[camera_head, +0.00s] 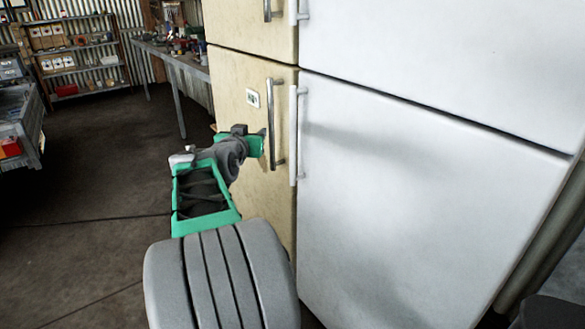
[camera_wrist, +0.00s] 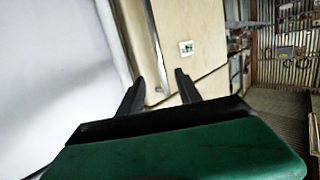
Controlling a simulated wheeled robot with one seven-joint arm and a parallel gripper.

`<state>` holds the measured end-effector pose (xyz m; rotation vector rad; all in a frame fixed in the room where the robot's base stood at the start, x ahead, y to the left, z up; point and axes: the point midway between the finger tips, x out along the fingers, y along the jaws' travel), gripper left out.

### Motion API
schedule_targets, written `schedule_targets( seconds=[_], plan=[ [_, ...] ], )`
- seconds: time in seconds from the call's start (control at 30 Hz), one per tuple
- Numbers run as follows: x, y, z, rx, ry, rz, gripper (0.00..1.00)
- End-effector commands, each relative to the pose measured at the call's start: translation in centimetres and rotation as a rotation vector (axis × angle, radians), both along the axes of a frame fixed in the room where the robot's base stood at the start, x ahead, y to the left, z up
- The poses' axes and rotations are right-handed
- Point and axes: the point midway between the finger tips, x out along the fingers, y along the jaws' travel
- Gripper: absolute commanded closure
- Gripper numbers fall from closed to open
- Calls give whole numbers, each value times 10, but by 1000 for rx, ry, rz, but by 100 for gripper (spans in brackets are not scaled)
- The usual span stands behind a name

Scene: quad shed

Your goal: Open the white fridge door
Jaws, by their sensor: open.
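The white fridge (camera_head: 420,190) fills the right of the head view, with a lower door and an upper door, both closed. Its lower door has a vertical white handle (camera_head: 294,135) at the left edge. In the wrist view the white door (camera_wrist: 50,70) is at the left. My gripper (camera_head: 265,143) is open and empty, in front of the cream fridge beside it, near that fridge's lower metal handle (camera_head: 276,125). In the wrist view my fingertips (camera_wrist: 160,80) point toward the lower end of the metal handle (camera_wrist: 157,50). I cannot tell whether they touch it.
The cream fridge (camera_head: 232,110) stands left of the white one, with a small label (camera_head: 253,98). A workbench (camera_head: 180,60) and shelves (camera_head: 75,60) stand at the back left. A grey cart (camera_head: 30,115) is at the far left. The dark floor (camera_head: 85,200) between is clear.

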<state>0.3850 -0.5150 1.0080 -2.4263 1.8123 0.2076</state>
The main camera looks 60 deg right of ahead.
Motion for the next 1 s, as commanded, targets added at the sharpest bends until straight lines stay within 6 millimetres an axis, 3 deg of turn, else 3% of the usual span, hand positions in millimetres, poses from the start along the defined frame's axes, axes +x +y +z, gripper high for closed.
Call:
schedule_targets(
  seconds=[0.03,0.1,0.23,0.7,1.0],
  plan=[
    [-20,-24,-31,-48,-12,-60,59],
    [-42,-47,-35,-110,-22,-119,59],
    [-62,-66,-32,-167,-32,-171,59],
    [-55,-138,-27,-171,-32,-173,59],
    [-53,-143,-27,-171,-31,-171,59]
  ],
)
